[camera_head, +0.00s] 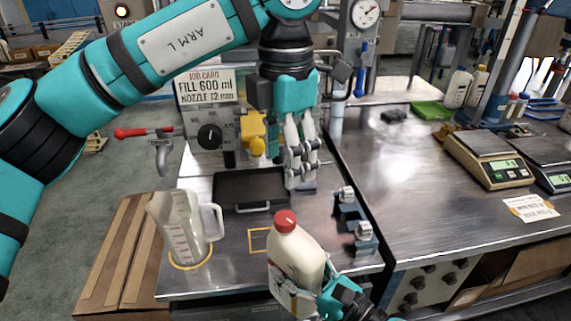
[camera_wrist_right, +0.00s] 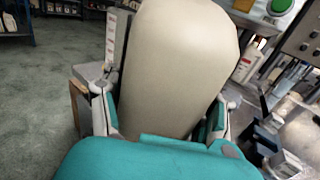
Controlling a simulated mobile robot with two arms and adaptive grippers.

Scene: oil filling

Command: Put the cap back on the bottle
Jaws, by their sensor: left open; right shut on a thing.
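I cannot tell how tightly the cap sits. My right gripper (camera_head: 300,296) is shut on the bottle's lower part. In the right wrist view the bottle (camera_wrist_right: 178,70) fills the space between the fingers, and its cap is out of frame. My left gripper (camera_head: 300,165) is open and empty, pointing down above the bench, behind and above the cap and apart from it.
A clear measuring jug (camera_head: 182,228) stands left of the bottle in a yellow ring. A dark tray (camera_head: 249,187) lies behind the bottle. Clamp-like fixtures (camera_head: 363,232) stand to the right. A red-handled tap (camera_head: 160,145) juts out at left. Scales (camera_head: 488,160) sit on the right bench.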

